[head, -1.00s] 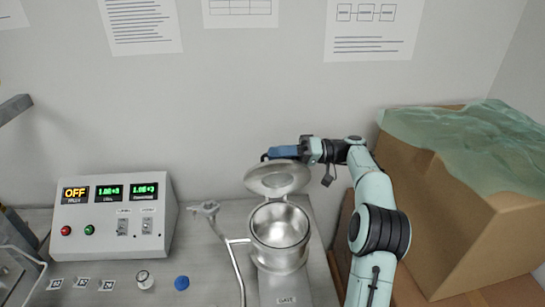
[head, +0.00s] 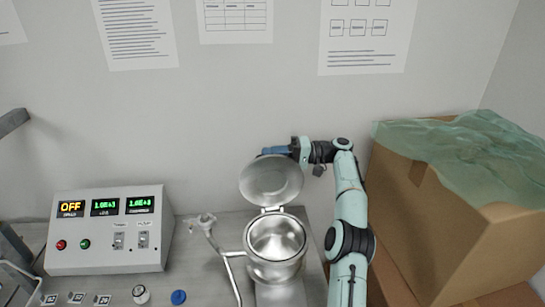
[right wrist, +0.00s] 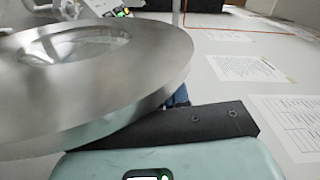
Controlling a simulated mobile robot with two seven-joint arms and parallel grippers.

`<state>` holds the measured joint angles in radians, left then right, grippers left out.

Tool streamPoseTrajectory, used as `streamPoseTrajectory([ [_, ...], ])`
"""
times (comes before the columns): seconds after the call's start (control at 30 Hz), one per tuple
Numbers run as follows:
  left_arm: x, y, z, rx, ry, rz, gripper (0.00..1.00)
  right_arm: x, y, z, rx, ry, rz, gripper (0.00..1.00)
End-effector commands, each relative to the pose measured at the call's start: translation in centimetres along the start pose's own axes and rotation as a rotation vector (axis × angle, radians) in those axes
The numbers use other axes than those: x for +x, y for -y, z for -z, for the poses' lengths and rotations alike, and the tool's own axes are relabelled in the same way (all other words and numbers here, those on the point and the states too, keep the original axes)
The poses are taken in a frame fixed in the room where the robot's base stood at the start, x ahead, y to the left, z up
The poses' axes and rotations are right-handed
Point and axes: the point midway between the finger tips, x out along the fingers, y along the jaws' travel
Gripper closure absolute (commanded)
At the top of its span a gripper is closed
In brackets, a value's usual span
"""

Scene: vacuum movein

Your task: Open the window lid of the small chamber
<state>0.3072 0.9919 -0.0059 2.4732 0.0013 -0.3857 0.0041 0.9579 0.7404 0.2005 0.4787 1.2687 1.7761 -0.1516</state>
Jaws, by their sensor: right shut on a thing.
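The small chamber (head: 277,240) is a round, shiny metal pot, and its mouth faces up, showing an empty-looking interior. Its round window lid (head: 271,182) stands raised well up on the hinge at the back of the rim. In the right wrist view the lid (right wrist: 165,60) fills the left side, with a round window in its middle. My right gripper (head: 273,151) is at the lid's upper edge, its blue fingers partly behind the lid. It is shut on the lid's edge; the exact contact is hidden. My left gripper is not in view.
A control box (head: 110,232) with green displays and an OFF sign stands on the left. A metal pipe with a valve (head: 203,222) is beside the chamber. A blue cap (head: 179,297) lies in front. A large cardboard box (head: 430,215) with green film is close to my right arm.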

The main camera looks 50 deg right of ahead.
Motion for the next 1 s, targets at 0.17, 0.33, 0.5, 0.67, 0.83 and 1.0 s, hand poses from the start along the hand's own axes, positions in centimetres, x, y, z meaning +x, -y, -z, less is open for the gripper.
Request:
streamPoseTrajectory([
  [0.17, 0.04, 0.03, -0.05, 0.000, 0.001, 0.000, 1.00, -0.03, -0.80, 0.24, 0.025, 0.002, -0.006, 1.00],
  [0.33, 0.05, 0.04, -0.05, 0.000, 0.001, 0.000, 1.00, -0.04, -0.90, 0.32, 0.034, 0.002, -0.007, 1.00],
  [0.5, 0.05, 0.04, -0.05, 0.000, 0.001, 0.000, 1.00, -0.05, -0.95, 0.33, 0.037, 0.002, -0.008, 1.00],
  [0.67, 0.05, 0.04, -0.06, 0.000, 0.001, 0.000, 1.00, -0.06, -0.99, 0.31, 0.038, 0.003, -0.009, 1.00],
  [0.83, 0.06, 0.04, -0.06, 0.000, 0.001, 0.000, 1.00, -0.06, -0.97, 0.31, 0.037, 0.003, -0.008, 0.63],
  [1.0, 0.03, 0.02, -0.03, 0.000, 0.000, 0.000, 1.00, -0.05, -0.65, 0.34, 0.032, 0.002, -0.005, 0.63],
])
